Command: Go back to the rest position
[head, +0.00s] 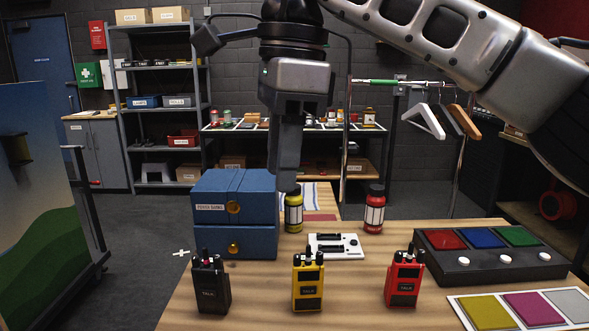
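My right gripper (285,185) hangs pointing down from the arm that comes in from the upper right. Its fingers overlap in this view, so I cannot tell if they are open or shut. The fingertips appear between the blue drawer box (205,240) and the yellow canister (293,212); contact is unclear. A dark console (490,268) with red, blue and green panels and several white buttons sits at the right of the table. Black (210,285), yellow (308,283) and red (403,278) radios stand along the front. My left gripper is not in view.
A red canister (374,212) and a white switch plate (335,246) stand mid-table (355,300). A white mat (463,312) with coloured squares lies front right. Behind are a shelf unit (162,68) and a rail with hangers (425,120). A picture panel (35,200) stands left.

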